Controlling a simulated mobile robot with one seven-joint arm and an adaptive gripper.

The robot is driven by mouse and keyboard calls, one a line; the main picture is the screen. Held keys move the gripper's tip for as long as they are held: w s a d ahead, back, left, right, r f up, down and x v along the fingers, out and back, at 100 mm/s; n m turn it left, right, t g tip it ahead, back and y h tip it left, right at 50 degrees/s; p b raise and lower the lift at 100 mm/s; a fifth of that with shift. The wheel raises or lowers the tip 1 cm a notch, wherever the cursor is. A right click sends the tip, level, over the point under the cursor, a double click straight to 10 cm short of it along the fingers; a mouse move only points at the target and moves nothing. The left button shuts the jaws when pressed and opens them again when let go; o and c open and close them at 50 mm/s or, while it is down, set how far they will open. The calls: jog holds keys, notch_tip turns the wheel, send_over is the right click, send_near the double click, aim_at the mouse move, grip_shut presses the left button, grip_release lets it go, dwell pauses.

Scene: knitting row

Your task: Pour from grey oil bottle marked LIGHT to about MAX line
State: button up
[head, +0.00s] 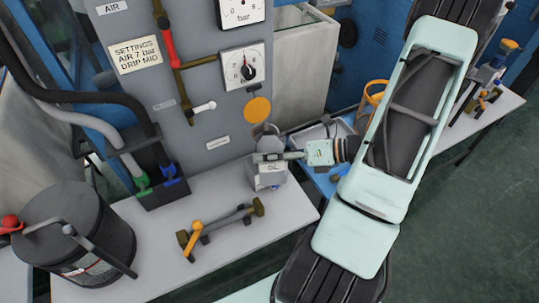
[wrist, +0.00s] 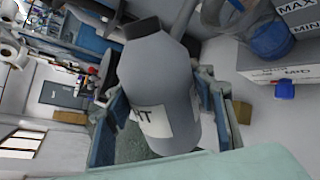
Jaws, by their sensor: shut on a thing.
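My gripper (head: 282,156) is shut on the grey oil bottle (wrist: 155,75). In the wrist view the bottle stands between the two fingers, with its dark cap end at the top and slightly tilted to the left. In the head view a grey body (head: 266,134), likely the bottle, shows by the fingertips, above a pale box marked OIL (head: 268,171). In the wrist view a clear bowl with blue in it (wrist: 270,42) is at the right, apart from the bottle. A MAX mark (wrist: 297,7) stands beside it. I see no pouring stream.
The grey panel (head: 190,90) with dials stands behind the bench (head: 215,265). A brass-ended fitting (head: 220,228) lies at the bench's front. A black drum (head: 80,235) stands at the left.

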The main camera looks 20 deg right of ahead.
jog(key=shift+r+p, duration=0.25)
jog(key=shift+p, duration=0.1)
jog(key=shift+r+p, duration=0.3)
jog(key=shift+p, duration=0.35)
jog(key=shift+r+m+g+p, duration=0.4)
jog(key=shift+m+g+p, duration=0.15)
jog(key=shift+p, duration=0.6)
dwell(5.8)
